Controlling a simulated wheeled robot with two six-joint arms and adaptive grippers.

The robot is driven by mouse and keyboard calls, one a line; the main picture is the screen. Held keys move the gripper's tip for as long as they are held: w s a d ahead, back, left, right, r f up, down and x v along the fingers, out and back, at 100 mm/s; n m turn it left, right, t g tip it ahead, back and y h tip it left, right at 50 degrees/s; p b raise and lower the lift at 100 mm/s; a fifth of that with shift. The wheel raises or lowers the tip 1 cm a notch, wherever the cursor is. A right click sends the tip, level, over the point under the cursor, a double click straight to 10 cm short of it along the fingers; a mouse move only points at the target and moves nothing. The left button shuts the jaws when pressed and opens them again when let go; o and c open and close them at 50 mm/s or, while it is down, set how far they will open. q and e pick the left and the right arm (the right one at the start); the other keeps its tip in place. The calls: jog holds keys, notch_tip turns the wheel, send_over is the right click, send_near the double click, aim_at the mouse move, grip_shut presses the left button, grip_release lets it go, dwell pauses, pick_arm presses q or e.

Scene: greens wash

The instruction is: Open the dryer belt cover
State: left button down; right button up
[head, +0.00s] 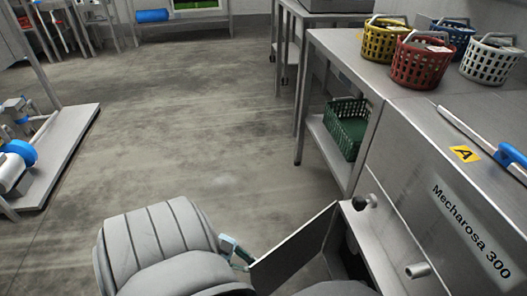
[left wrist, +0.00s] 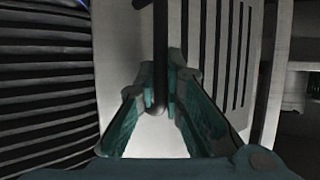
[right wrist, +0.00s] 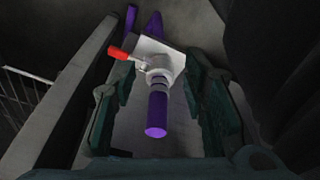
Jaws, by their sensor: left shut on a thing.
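The dryer belt cover (head: 296,247) is a grey panel standing swung out at an angle from the front of the Mecharosa 300 machine (head: 450,205). In the left wrist view it is a pale panel (left wrist: 208,38) with dark vent slots and a dark bar handle (left wrist: 160,45). My left gripper (head: 237,250) is at the cover's outer edge. Its fingers (left wrist: 163,100) are shut on the handle. My right gripper (right wrist: 160,100) is open, with a purple pipe (right wrist: 157,112) showing between its fingers; contact cannot be told. The head view does not show the right gripper.
A red-handled valve (right wrist: 153,62) sits above the purple pipe. Yellow, red, white and blue baskets (head: 420,62) stand on the steel worktop, with a green crate (head: 347,128) on the shelf below. The floor (head: 210,130) left of the machine is clear.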

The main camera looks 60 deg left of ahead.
pick_arm(q)
jog(key=shift+s+a+f, duration=0.1)
jog(key=shift+s, duration=0.05)
jog(key=c, duration=2)
grip_release()
jog(key=shift+o, duration=0.2)
